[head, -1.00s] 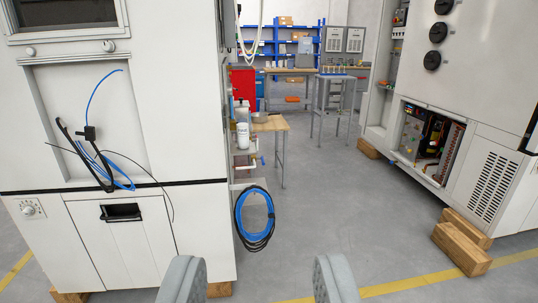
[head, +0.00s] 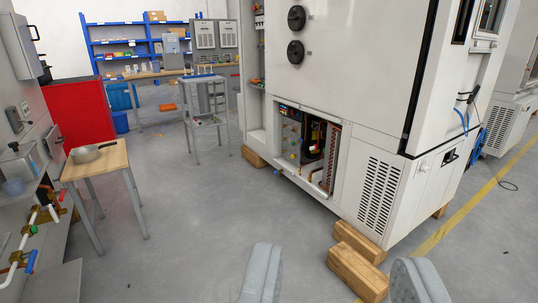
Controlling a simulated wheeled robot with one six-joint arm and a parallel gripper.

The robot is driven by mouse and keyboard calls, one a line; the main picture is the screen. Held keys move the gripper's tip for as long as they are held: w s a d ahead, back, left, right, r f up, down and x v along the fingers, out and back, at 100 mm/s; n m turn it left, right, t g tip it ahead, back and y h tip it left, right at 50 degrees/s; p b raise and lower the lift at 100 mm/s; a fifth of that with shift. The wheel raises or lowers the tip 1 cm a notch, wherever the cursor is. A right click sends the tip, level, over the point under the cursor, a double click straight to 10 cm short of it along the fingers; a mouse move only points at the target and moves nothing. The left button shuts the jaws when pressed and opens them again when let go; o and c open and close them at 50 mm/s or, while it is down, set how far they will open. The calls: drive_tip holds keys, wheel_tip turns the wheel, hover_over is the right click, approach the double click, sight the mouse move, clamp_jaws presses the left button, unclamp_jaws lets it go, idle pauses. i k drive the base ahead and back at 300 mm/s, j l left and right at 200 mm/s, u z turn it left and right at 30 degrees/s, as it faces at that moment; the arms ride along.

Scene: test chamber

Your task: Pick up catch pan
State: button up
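A large white chamber (head: 345,90) with an open lower bay stands at the right on wooden blocks (head: 357,270). A red cabinet (head: 78,112) and a grey stand (head: 206,122) are behind the table. Pipework (head: 28,235) lines the left edge. The middle floor is clear.

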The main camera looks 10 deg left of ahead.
sight(96, 151)
drive_tip(key=i+u, duration=0.15)
drive_tip(key=i, duration=0.35)
drive_tip(key=i+u, duration=0.2)
drive_tip(key=i, duration=0.3)
drive_tip(key=i+l+u, duration=0.15)
drive_tip(key=i, duration=0.35)
drive_tip(key=i+l+u, duration=0.2)
drive_tip(key=i, duration=0.3)
drive_tip(key=i+j+u, duration=0.4)
drive_tip(key=i, duration=0.35)
drive_tip(key=i+l+u, duration=0.1)
drive_tip(key=i+u, duration=0.25)
drive_tip(key=i, duration=0.45)
drive_tip(key=i+j, duration=0.15)
drive_tip(key=i, duration=0.05)
